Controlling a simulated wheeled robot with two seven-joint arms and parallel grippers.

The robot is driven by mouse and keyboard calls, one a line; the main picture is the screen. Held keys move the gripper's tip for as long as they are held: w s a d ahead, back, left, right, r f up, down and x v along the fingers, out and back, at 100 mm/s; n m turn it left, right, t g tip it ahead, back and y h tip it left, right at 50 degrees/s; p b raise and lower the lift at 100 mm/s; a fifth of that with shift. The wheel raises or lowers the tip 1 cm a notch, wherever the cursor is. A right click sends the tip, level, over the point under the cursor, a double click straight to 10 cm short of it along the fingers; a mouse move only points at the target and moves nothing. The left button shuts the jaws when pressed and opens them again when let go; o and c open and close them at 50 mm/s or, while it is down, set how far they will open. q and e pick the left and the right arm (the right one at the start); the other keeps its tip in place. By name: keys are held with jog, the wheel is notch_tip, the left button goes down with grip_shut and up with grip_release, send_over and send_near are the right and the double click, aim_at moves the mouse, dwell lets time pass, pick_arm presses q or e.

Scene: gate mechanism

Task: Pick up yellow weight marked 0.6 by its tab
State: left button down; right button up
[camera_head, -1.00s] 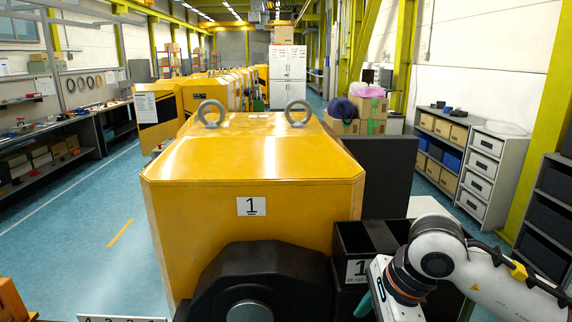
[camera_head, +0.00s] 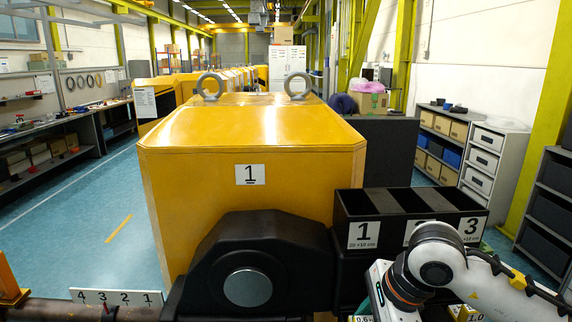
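A label reading 0.6 (camera_head: 362,319) shows at the bottom edge, below the black bin. Its weight is almost wholly cut off by the frame, and I cannot see its tab. Another weight marked 1.0 (camera_head: 468,314), with yellow showing, is at the bottom edge further right, partly behind my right arm. My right gripper (camera_head: 380,292) points down just above and right of the 0.6 label. Its fingertips are hidden or out of frame, so I cannot tell whether it is open or touches anything. My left gripper is not in view.
A black bin (camera_head: 378,203) with compartments labelled 1 and 3 stands behind my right arm; its middle label is partly covered. A big yellow machine (camera_head: 250,205) marked 1 with a black housing fills the centre. A scale plate numbered 4 to 1 (camera_head: 116,298) is at lower left.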

jog(key=shift+s+f, duration=0.25)
jog(key=shift+f, duration=0.65)
grip_shut()
jog(key=shift+w+r+p, duration=0.25)
jog(key=shift+r+p, duration=0.05)
jog(key=shift+r, duration=0.25)
jog(key=shift+w+r+p, duration=0.2)
jog(key=shift+r+p, duration=0.1)
jog(key=shift+r, duration=0.2)
jog(key=shift+d+r+p, duration=0.1)
jog(key=shift+r+p, duration=0.4)
jog(key=shift+r, duration=0.8)
jog(key=shift+w+r+p, duration=0.1)
jog(key=shift+r+p, duration=0.95)
jog(key=shift+r, duration=1.3)
jog(key=shift+w+r+p, duration=0.25)
jog(key=shift+r+p, duration=0.1)
jog(key=shift+r, duration=0.15)
jog(key=shift+s+r, duration=0.2)
jog(key=shift+r, duration=0.35)
